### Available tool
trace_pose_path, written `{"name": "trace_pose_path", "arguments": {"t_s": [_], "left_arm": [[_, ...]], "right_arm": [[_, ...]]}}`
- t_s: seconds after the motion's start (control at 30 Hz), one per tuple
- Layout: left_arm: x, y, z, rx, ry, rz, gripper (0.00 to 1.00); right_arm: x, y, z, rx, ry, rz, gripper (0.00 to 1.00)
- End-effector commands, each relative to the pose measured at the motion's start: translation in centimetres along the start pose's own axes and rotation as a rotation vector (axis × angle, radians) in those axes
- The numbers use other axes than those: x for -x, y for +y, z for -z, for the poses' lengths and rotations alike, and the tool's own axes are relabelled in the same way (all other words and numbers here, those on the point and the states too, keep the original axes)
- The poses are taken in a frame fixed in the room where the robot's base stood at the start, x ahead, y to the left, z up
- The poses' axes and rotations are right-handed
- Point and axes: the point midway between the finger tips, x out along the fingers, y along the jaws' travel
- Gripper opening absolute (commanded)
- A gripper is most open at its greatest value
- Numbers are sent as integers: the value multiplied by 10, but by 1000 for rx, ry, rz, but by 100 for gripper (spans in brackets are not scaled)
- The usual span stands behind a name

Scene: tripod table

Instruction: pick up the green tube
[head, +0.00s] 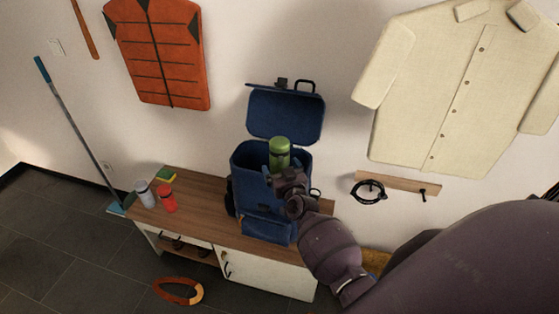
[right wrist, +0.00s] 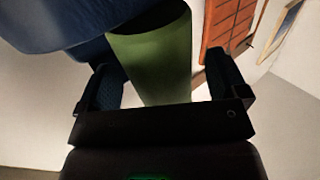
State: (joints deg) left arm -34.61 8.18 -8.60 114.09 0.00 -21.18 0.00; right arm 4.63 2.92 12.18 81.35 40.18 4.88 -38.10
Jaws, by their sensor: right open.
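The green tube (head: 279,148) is a green cylinder standing upright at the open top of a blue backpack (head: 265,228), and its lower part is hidden by the gripper and pack. My right gripper (head: 283,174) is at the tube's lower visible part, reaching in from the right. In the right wrist view the green tube (right wrist: 158,60) lies between the two open fingers, with a visible gap on each side. Whether a finger touches it is hard to tell. My left gripper is not in view.
The backpack's raised lid (head: 286,115) stands behind the tube. The pack rests on a wooden-topped bench (head: 190,212) with a red bottle (head: 167,198) and a grey-white bottle (head: 145,193) at left. An orange vest (head: 160,55) and cream shirt (head: 440,90) hang on the wall.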

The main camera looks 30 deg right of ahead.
Motion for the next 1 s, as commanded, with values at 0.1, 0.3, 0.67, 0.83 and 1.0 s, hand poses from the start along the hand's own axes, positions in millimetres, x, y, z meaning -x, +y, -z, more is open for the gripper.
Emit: {"name": "trace_pose_path", "arguments": {"t_s": [0.1,0.3,0.67,0.83,1.0], "left_arm": [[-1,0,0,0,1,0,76],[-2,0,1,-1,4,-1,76],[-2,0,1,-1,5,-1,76],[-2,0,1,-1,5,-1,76],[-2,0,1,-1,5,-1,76]], "right_arm": [[-11,0,-1,1,0,0,92],[-15,0,-1,0,-1,-1,92],[-14,0,-1,0,-1,0,54],[-14,0,-1,0,-1,0,28],[-15,0,0,0,1,-1,23]]}}
